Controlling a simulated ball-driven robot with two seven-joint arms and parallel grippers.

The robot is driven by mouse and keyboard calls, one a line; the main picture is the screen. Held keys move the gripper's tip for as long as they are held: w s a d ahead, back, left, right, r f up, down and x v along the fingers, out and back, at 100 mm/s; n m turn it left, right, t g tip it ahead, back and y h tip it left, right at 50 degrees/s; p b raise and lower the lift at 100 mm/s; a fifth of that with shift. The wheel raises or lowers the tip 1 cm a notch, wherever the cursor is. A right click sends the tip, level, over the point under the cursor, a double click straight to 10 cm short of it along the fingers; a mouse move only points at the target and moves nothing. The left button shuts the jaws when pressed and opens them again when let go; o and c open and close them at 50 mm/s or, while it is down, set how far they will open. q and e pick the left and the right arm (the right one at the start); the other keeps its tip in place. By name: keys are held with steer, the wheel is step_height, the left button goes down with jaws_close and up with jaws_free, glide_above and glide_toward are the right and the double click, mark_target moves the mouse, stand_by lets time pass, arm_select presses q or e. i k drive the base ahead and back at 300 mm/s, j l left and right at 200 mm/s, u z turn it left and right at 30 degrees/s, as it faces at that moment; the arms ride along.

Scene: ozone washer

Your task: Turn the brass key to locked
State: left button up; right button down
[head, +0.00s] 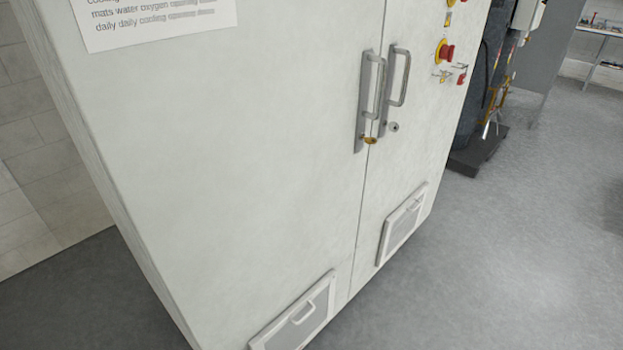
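The brass key (371,141) sits low on the left door's handle plate (362,118), close to the seam between the two doors of a tall white cabinet (240,150). It is small in the picture, and I cannot tell which way it is turned. A round silver lock (393,127) is on the right door, just right of the key. Grey bar handles stand above them, one on the left door (377,85) and one on the right door (401,78). Neither of my grippers shows in the head view.
Red and yellow buttons (445,52) sit on the cabinet's upper right. Vented panels with handles are low on the left door (296,318) and right door (403,224). Dark equipment on a black base (478,152) stands behind right. Grey floor (520,240) is clear at right.

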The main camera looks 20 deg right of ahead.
mark_target(369, 140)
steer(key=i+l, duration=0.1)
steer(key=l, duration=0.35)
steer(key=i+l+u, duration=0.1)
steer(key=l, duration=0.35)
steer(key=i+l, duration=0.1)
steer(key=l, duration=0.35)
steer(key=i+l, duration=0.1)
steer(key=l, duration=0.4)
steer(key=u, duration=0.05)
